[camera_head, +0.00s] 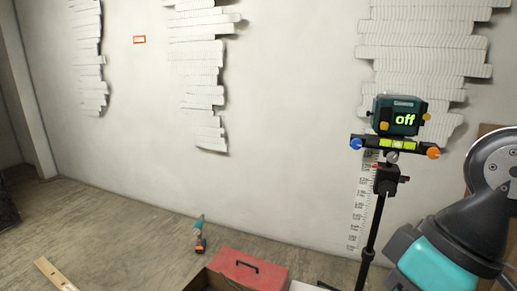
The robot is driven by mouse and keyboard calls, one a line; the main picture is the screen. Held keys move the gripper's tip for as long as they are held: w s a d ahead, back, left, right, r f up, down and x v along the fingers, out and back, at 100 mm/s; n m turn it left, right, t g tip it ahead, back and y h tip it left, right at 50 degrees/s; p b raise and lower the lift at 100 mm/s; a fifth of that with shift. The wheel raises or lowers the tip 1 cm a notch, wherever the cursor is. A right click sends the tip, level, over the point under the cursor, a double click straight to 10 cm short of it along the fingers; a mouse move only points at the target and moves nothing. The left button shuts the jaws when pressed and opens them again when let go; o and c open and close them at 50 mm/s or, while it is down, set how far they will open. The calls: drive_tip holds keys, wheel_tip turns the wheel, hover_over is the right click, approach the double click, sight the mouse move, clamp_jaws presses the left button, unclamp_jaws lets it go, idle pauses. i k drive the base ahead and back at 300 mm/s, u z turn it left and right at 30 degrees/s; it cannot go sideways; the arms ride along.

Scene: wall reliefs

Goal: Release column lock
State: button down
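A black column (374,235) stands upright near the wall, right of centre. A dark clamp block (388,180) with red parts sits high on the column; it may be the column lock, but I cannot tell its state. A grey knob (392,157) is just above it. On top is a crossbar (397,144) with a blue knob at left, an orange knob at right and a yellow-green level vial. A teal device (398,115) on the bar shows "off". My arm fills the lower right corner, right of the column. I see no gripper fingers.
A vertical scale (362,205) is on the wall behind the column. White layered reliefs (200,70) hang on the wall. The floor at left is mostly clear.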

sight(402, 179)
drive_tip(key=u, duration=1.95)
drive_tip(key=k, duration=1.35)
drive_tip(key=z, duration=1.55)
drive_tip(key=i, duration=1)
